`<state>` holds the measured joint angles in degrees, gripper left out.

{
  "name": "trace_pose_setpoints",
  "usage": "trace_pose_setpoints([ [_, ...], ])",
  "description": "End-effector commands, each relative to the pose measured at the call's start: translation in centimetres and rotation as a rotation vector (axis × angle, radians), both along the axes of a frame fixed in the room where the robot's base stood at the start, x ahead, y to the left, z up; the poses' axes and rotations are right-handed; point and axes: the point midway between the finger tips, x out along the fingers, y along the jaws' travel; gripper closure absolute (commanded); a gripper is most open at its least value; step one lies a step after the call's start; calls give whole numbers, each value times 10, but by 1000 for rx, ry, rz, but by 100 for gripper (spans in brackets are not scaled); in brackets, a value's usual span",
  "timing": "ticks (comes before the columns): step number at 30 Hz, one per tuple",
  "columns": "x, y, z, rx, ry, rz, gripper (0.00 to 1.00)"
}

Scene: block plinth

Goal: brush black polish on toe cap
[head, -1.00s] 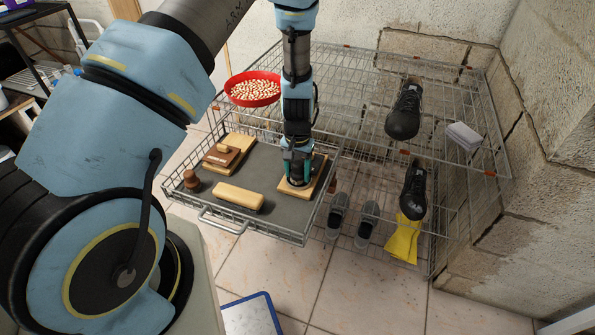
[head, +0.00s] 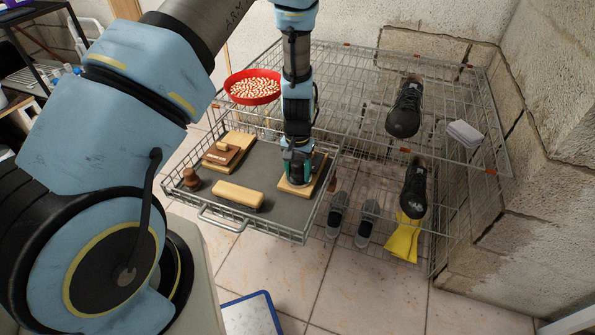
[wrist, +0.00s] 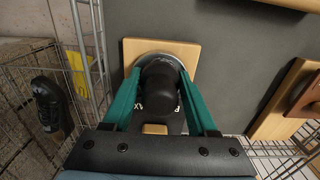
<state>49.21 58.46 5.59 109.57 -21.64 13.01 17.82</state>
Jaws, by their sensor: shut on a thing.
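My gripper (wrist: 160,76) is in the pull-out wire basket, low over a small wooden board (wrist: 183,54). Its teal fingers are shut on a black, round-topped piece (wrist: 158,90), which looks like a knob or brush handle. Under it a dark round thing with pale lettering sits on the board; the held piece hides much of it, so I cannot tell if they touch. In the head view my gripper (head: 298,170) hides the held piece. One black shoe (head: 405,110) stands on the upper wire shelf, its toe towards me. Another black shoe (head: 414,188) is lower down.
The basket's grey mat (head: 283,210) also holds a brown knob-shaped tool (head: 191,179), a pale wooden block (head: 238,196) and a board with a brown brush-like piece (head: 222,156). A red bowl (head: 253,88) stands behind. Grey shoes (head: 338,215), yellow gloves (head: 402,242) and a white box (head: 463,134) are right.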

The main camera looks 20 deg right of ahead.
Motion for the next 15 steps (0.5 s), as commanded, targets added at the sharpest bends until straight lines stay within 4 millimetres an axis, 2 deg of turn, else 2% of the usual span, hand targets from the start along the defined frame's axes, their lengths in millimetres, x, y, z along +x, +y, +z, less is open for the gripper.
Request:
trace_pose_setpoints([
  [7, 0, 0, 4, 0, 0, 0, 86],
  [15, 0, 0, 25, 0, 0, -1, 86],
])
